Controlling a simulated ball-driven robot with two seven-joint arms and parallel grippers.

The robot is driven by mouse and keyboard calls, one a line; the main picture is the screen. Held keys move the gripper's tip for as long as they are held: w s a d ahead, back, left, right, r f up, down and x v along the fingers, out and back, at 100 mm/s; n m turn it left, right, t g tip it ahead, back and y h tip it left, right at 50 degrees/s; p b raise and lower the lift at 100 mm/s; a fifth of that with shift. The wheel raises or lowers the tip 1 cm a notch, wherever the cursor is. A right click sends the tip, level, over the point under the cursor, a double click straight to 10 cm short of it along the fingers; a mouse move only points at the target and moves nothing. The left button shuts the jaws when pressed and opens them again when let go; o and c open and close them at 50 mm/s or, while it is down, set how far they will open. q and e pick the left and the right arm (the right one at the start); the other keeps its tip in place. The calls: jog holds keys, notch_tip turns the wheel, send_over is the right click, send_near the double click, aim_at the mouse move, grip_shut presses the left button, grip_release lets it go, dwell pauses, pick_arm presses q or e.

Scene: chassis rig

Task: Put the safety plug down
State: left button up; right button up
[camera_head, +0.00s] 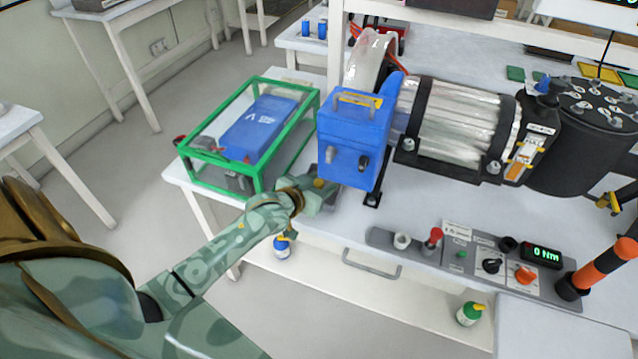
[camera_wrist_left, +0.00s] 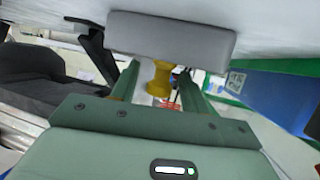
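A small yellow, spool-shaped piece, which looks like the safety plug (camera_wrist_left: 158,78), stands between the fingers of my left gripper (camera_wrist_left: 157,84) in the left wrist view. The fingers are apart, with a gap showing beside the yellow piece. A grey block (camera_wrist_left: 170,40) lies across the fingertips and hides their ends. In the head view my left gripper (camera_head: 322,192) is at the table's front edge, just below the blue box, with a bit of yellow (camera_head: 318,183) at it. My right gripper is not in view.
The blue box (camera_head: 345,140) with its motor assembly (camera_head: 455,120) stands close behind the gripper. A green-framed clear case (camera_head: 250,130) is to its left. A control panel (camera_head: 480,262) with a red knob and an orange-black post (camera_head: 600,268) lie to the right. White tabletop (camera_head: 425,207) is free between.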

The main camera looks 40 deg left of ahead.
pick_arm(q)
jog(key=shift+s+r, duration=0.15)
jog(key=shift+r, duration=0.1)
jog(key=p+v, duration=0.5)
jog(key=v, duration=0.6)
jog(key=s+d+f+g, duration=0.15)
jog(key=s+f, duration=0.25)
jog(key=f, duration=0.4)
jog(key=s+f+g, duration=0.2)
jog(key=s+f, duration=0.3)
jog(key=f, duration=0.2)
jog(key=s+f+g, duration=0.2)
jog(key=s+f, duration=0.2)
jog(key=f, duration=0.4)
jog(key=s+d+f+m+g, duration=0.1)
jog(key=s+f, duration=0.3)
jog(key=s, duration=0.6)
jog(key=s+d+f+m+g, duration=0.1)
jog(key=s+d+f+g, duration=0.2)
jog(key=s, duration=0.6)
jog(key=s+d+f+m+g, duration=0.1)
jog(key=s+d+f+g, duration=0.1)
jog(key=s+f, duration=0.5)
jog(key=s+g, duration=0.1)
jog(key=s, duration=0.2)
jog(key=shift+s+d+m+g, duration=0.2)
jog(key=shift+s+m+g, duration=0.1)
jog(key=shift+m+g, duration=0.1)
jog(key=shift+f, duration=0.1)
